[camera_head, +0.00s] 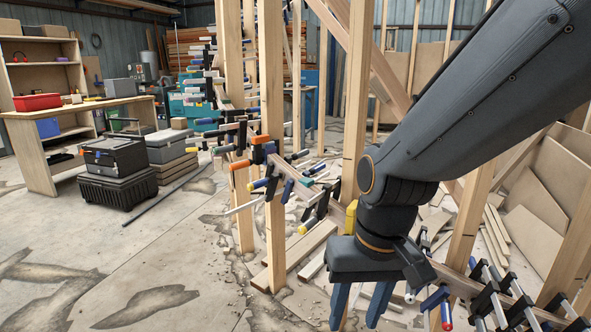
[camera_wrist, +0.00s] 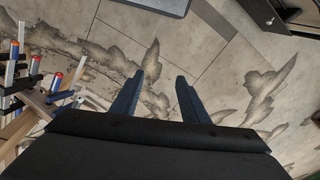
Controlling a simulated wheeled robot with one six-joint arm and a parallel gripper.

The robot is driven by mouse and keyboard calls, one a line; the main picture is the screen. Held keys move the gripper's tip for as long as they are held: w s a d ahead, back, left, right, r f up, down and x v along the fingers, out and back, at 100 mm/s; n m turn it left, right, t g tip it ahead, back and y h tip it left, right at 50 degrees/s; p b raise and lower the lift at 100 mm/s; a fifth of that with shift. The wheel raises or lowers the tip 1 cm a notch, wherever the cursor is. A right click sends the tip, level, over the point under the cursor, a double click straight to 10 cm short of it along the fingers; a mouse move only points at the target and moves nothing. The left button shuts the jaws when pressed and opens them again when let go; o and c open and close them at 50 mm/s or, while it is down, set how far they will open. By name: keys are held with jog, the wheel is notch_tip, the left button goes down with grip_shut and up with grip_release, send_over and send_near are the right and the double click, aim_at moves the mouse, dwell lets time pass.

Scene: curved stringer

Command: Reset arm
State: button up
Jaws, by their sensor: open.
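My arm comes in from the upper right in the head view and bends down to my gripper (camera_head: 362,308). The gripper points downward and its blue fingers run to the bottom edge, where the tips are cut off. In the wrist view my gripper (camera_wrist: 162,84) shows two blue fingers spread apart with nothing between them. Beyond them is bare, stained concrete floor (camera_wrist: 200,45). The gripper stands in front of the curved wooden stringer (camera_head: 290,180), which carries many clamps. I cannot tell the exact gap between gripper and stringer.
Upright wooden posts (camera_head: 270,130) stand close left of my arm. Clamps (camera_head: 490,300) sit low at the right, and more clamps (camera_wrist: 30,75) show at the wrist view's left. Black toolboxes (camera_head: 115,165) and a workbench (camera_head: 75,110) stand at left. The left foreground floor is clear.

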jog(key=s+d+r+m+h+p, duration=0.1)
jog(key=s+d+r+p, duration=0.2)
jog(key=d+r+p, duration=0.4)
jog(key=shift+d+r+g+p, duration=0.4)
jog(key=shift+d+p, duration=0.9)
jog(key=shift+p, duration=2.15)
